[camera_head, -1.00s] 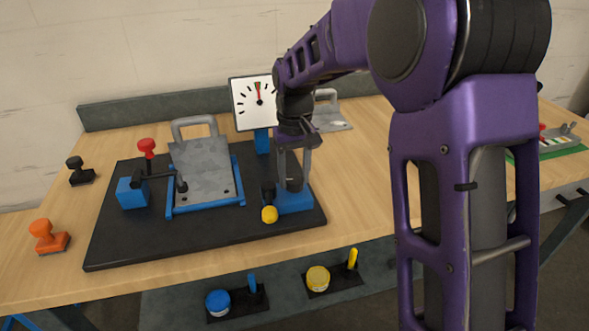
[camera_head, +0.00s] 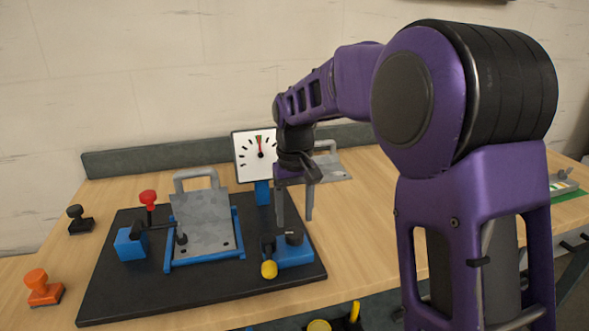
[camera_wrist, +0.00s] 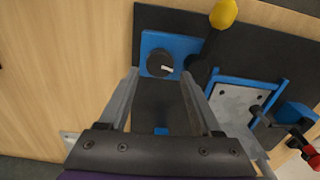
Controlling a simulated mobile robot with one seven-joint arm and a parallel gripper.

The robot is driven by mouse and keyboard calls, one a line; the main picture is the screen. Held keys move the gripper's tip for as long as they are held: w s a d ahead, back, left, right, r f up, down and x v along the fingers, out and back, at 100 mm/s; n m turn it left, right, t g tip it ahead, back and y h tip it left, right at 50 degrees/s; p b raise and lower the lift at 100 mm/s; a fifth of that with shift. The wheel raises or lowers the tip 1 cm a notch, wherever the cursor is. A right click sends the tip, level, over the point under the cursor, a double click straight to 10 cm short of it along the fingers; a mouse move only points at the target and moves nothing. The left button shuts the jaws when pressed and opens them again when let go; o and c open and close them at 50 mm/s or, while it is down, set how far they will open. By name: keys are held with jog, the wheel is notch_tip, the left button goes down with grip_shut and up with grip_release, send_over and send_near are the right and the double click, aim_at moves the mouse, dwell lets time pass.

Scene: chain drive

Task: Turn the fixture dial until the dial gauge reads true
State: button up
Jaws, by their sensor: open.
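The fixture dial is a black round knob (camera_head: 294,237) on a blue block (camera_head: 293,256) at the right of the black base plate. In the wrist view the dial (camera_wrist: 160,63) shows a white pointer mark. My gripper (camera_head: 295,220) is open and empty, fingers pointing down, with its tips above the dial; in the wrist view the fingertips (camera_wrist: 160,76) lie either side of it, apart from it. The dial gauge (camera_head: 248,159) has a white square face; its red needle points nearly straight up, by a small green mark. The exact alignment is too small to tell.
A grey plate with a handle (camera_head: 201,222) sits in a blue frame, beside a red-knobbed clamp (camera_head: 148,197). A yellow-ended lever (camera_head: 269,269) stands close in front of the dial. Orange (camera_head: 42,290) and black (camera_head: 79,220) stamp-like objects lie left. Bare wood lies right of the plate.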

aim_at(295, 233)
notch_tip(295, 233, up, 13)
jog(key=p, duration=0.2)
jog(key=shift+r, duration=0.15)
